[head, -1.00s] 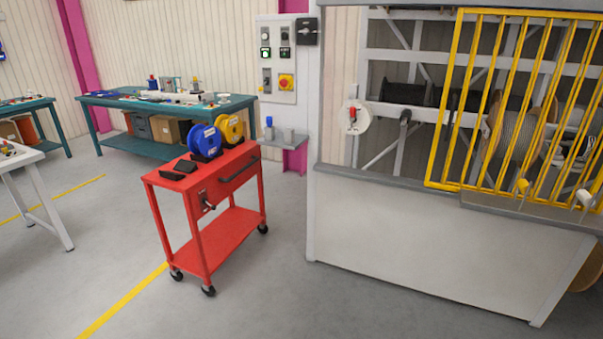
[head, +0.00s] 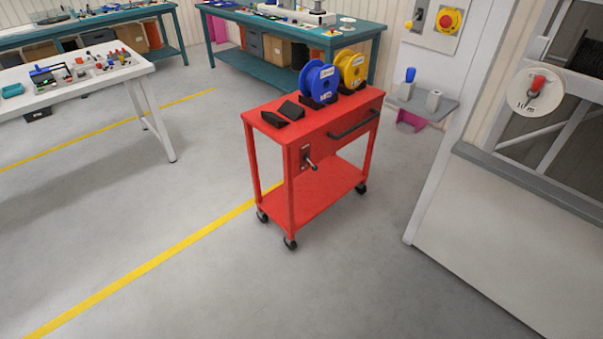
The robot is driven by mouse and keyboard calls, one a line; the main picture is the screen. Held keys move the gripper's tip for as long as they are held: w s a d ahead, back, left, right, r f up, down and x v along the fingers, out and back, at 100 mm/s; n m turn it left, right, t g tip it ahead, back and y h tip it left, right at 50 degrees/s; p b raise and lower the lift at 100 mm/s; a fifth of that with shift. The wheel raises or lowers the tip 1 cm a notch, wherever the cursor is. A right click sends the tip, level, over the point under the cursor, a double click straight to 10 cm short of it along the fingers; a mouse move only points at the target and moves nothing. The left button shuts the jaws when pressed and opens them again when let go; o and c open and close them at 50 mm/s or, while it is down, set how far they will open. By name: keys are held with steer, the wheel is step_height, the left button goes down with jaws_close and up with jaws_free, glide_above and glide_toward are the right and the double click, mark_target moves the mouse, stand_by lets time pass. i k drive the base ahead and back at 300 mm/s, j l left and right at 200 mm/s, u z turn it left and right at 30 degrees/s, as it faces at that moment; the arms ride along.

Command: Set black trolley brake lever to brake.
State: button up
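A red trolley (head: 330,131) stands on castors in the middle of the head view. A small lever (head: 311,164) with a dark plate behind it sits on the trolley's front side, near the left corner under the top. The lever's handle points outward and down to the right. Its markings are too small to read. I see no black trolley; the trolley is red. My gripper is not in view.
A white table (head: 142,70) is at left, a teal bench (head: 370,31) behind, a pale machine panel (head: 480,235) at right. Floor in front is clear.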

mark_target(315, 168)
steer(key=i+l+u, duration=0.15)
steer(key=l, duration=0.15)
steer(key=i+l+u, duration=0.15)
steer(key=l, duration=0.15)
steer(key=i+l+u, duration=0.15)
steer(key=l, duration=0.15)
steer(key=i+u, duration=0.15)
steer(key=u, duration=0.65)
steer(key=i+l+u, duration=0.3)
steer(key=i+l, duration=0.2)
steer(key=l, duration=0.2)
steer(key=i+l+u, duration=0.2)
steer(key=l, duration=0.15)
steer(key=i+l+u, duration=0.15)
steer(key=l, duration=0.3)
steer(key=i+l, duration=0.2)
steer(key=l, duration=0.15)
steer(key=i+l, duration=0.2)
steer(key=l, duration=0.2)
